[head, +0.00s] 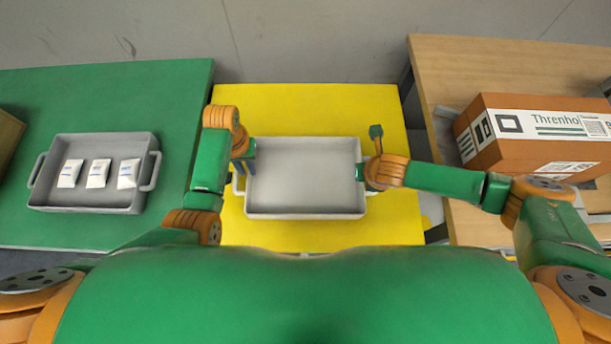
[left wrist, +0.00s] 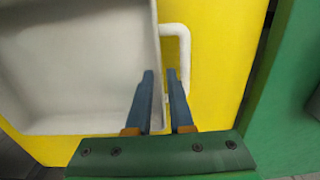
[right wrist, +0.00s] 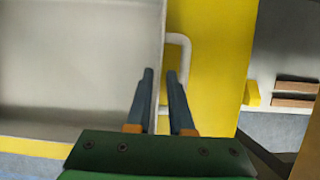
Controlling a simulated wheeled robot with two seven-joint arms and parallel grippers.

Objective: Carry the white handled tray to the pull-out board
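The white handled tray (head: 305,211) lies empty on a yellow surface (head: 310,236) in the middle of the head view. My left gripper (head: 246,163) is at its left side. In the left wrist view the two blue fingers stand apart over the tray's side wall, close to the white handle (left wrist: 185,58). My right gripper (head: 361,172) is at the tray's right side. In the right wrist view its fingers are also apart beside the other handle (right wrist: 184,58). I see no handle clamped between either pair of fingers.
A green table (head: 100,92) on the left holds a grey tray (head: 85,205) with three white packets (head: 98,173). A wooden table (head: 500,65) on the right carries a cardboard box (head: 500,150). The yellow surface is clear behind and in front of the white tray.

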